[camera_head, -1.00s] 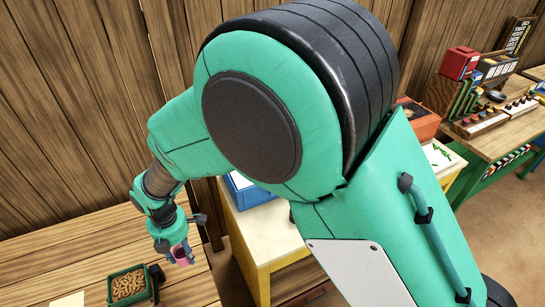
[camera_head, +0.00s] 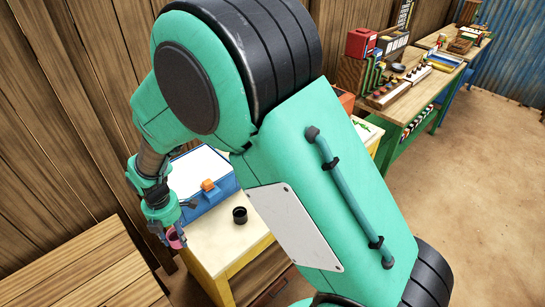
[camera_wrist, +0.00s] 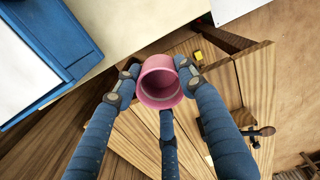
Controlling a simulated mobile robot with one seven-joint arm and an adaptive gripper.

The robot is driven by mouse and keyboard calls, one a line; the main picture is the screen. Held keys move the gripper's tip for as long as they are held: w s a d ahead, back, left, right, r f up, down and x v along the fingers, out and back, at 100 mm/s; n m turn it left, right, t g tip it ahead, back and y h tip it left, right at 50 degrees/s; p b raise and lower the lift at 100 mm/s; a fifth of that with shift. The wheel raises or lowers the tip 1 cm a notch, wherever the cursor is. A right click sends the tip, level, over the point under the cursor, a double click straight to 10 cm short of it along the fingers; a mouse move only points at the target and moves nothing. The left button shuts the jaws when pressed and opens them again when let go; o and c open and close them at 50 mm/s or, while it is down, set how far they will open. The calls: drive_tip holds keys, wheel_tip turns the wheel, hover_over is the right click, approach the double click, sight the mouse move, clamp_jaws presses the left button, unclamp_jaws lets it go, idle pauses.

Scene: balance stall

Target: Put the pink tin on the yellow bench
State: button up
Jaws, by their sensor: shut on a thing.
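The pink tin (camera_head: 175,239) is a small open-topped cylinder held in my gripper (camera_head: 170,232). In the wrist view the tin (camera_wrist: 153,102) sits between the blue fingers of my gripper (camera_wrist: 158,78), its open mouth towards the camera. The yellow bench (camera_head: 212,250), with a cream top and yellow frame, stands just right of the tin in the head view. Its pale top (camera_wrist: 108,78) also shows in the wrist view, above and left of the tin. The tin appears raised near the bench's left edge. My arm hides part of the bench.
A blue box (camera_head: 213,203) with a white panel and an orange piece stands on the bench's back left. A black cup (camera_head: 240,216) stands near it. The bare front of the top is free. A plank table (camera_head: 85,275) lies at left.

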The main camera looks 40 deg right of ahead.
drive_tip(key=s+d+m, duration=0.4)
drive_tip(key=d, duration=1.3)
drive_tip(key=s+d+m, duration=0.3)
drive_tip(key=d, duration=1.3)
drive_tip(key=shift+s+f+p, duration=0.15)
drive_tip(key=shift+f+p, duration=0.2)
drive_tip(key=shift+f, duration=2.15)
drive_tip(key=w+d, duration=0.2)
drive_tip(key=w, duration=0.2)
drive_tip(key=w+d+f+b, duration=0.1)
drive_tip(key=w+d, duration=0.2)
drive_tip(key=w, duration=0.2)
drive_tip(key=w+d+b, duration=0.1)
drive_tip(key=w+d, duration=0.1)
drive_tip(key=w, duration=0.3)
drive_tip(key=shift+w+d+f, duration=0.1)
drive_tip(key=shift+d+f, duration=0.15)
drive_tip(key=shift+d, duration=0.05)
drive_tip(key=shift+f+b, duration=0.4)
drive_tip(key=shift+f, duration=1.35)
